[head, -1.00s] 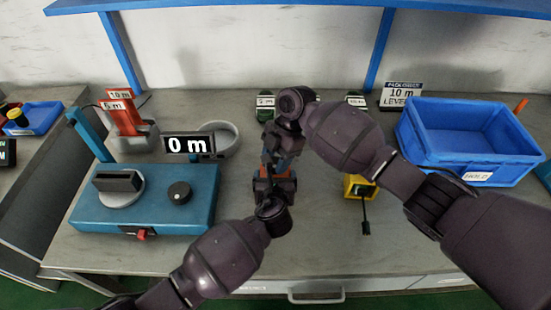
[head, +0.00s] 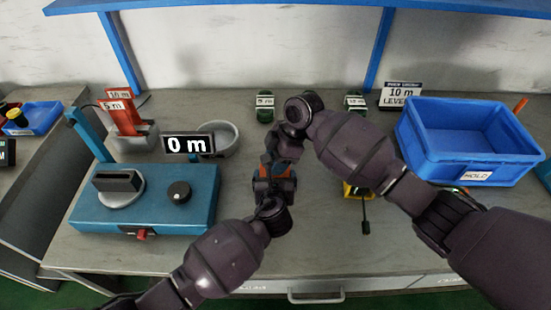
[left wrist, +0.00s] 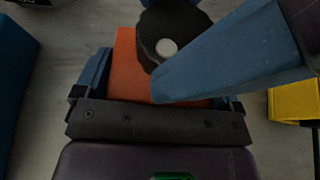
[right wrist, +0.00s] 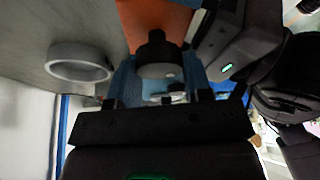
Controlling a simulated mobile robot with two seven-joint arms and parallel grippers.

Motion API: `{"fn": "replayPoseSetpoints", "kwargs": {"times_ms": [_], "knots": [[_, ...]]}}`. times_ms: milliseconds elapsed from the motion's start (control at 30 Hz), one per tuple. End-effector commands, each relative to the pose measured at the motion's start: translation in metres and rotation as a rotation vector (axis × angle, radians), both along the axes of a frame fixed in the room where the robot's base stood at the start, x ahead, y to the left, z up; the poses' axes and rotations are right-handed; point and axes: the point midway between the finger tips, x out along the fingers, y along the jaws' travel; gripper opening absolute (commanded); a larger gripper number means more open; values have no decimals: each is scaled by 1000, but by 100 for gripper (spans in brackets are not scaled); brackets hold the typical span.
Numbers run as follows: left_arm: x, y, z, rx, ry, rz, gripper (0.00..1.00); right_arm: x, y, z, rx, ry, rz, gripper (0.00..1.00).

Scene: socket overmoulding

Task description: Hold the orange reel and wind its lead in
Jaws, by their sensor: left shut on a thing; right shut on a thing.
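The orange reel (head: 288,172) is small and mostly hidden in the head view. Its orange body (left wrist: 124,62) shows clearly in the left wrist view. My left gripper (head: 274,188) is shut on this body from the near side. A round black knob (left wrist: 165,32) with a pale centre stands on the reel. My right gripper (right wrist: 160,82) is shut on the black knob, which also shows in the right wrist view (right wrist: 156,58). One blue right finger (left wrist: 225,55) crosses over the reel in the left wrist view. I cannot make out the reel's lead.
A teal machine (head: 190,205) with a "0 m" display (head: 188,145) stands left, with a grey ring-shaped bowl (head: 228,140) behind it. A yellow item (head: 348,190) with a black lead lies right of my grippers. A blue crate (head: 470,168) stands right. Two green labelled items stand behind.

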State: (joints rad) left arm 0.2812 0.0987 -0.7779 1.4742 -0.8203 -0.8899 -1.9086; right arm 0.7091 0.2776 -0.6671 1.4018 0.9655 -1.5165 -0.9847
Motion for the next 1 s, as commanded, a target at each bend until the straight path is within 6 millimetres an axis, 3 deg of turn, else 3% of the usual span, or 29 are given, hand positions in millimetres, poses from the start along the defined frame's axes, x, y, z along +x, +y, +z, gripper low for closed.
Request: {"fn": "replayPoseSetpoints", "kwargs": {"times_ms": [333,367,500,833,1000], "knots": [[2,5,-1,2,1,10,63,-2,0,-1,-2,7,0,22],[2,5,-1,2,1,10,63,-2,0,-1,-2,7,0,49],[2,4,-1,3,1,9,63,-2,0,-1,-3,7,0,70],[3,5,0,4,0,9,63,-3,-1,1,-2,9,1,72],[2,4,0,3,-1,7,63,0,-7,16,-1,5,0,72]]}}
